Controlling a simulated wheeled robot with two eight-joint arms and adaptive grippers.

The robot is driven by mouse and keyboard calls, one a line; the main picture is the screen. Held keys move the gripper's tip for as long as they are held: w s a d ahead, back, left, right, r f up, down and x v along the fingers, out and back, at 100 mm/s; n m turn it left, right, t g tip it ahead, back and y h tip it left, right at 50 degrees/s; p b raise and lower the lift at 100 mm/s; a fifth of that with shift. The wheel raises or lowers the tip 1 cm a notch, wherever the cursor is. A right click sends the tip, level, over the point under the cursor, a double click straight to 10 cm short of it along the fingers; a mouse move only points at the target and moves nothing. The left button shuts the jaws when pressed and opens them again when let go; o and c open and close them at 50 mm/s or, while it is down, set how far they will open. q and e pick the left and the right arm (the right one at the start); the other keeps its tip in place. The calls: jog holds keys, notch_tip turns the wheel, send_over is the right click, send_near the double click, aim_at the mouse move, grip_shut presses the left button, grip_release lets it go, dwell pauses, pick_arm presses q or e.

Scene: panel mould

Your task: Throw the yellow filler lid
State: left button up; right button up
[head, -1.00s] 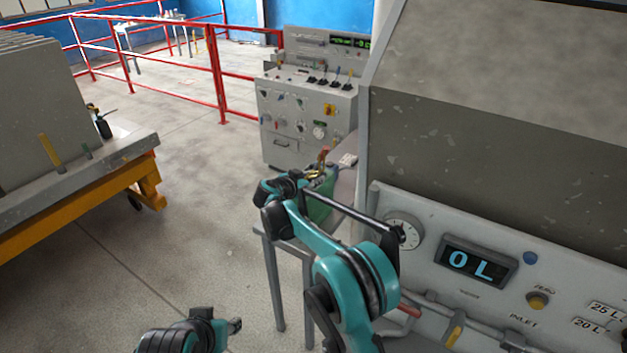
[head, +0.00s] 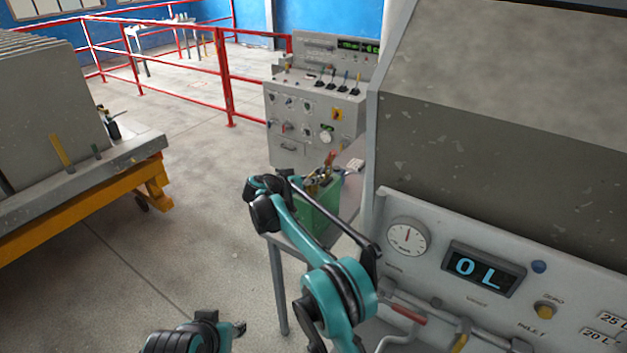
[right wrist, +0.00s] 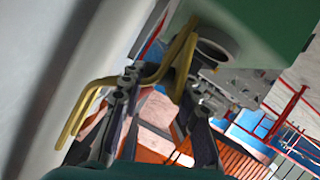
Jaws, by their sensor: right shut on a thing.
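The yellow filler lid, a bent yellow bar (right wrist: 182,42), shows in the right wrist view beside a grey round neck. A small yellow-brass piece of it shows in the head view (head: 322,178) above the green container (head: 318,214). My right gripper (right wrist: 162,85) is shut on the yellow bar, which crosses its fingers. In the head view the right gripper (head: 312,183) is at the container's top, partly hidden by its own wrist. My left gripper (head: 238,328) is low at the bottom edge, away from the container; its jaws are too small to read.
The container stands on a grey stand beside the large grey mould, whose panel has a gauge (head: 407,237) and a display (head: 481,267) reading 0 L. A control cabinet (head: 314,112) stands behind. An orange trolley (head: 85,208) is at left. Floor between is clear.

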jog(key=shift+d, duration=0.15)
jog(key=o, duration=1)
jog(key=shift+r, duration=0.1)
jog(key=shift+o, duration=0.2)
jog(key=shift+s+a, duration=0.15)
jog(key=shift+a, duration=0.05)
jog(key=v, duration=1.1)
jog(key=shift+s+r, duration=0.15)
jog(key=shift+s, duration=0.1)
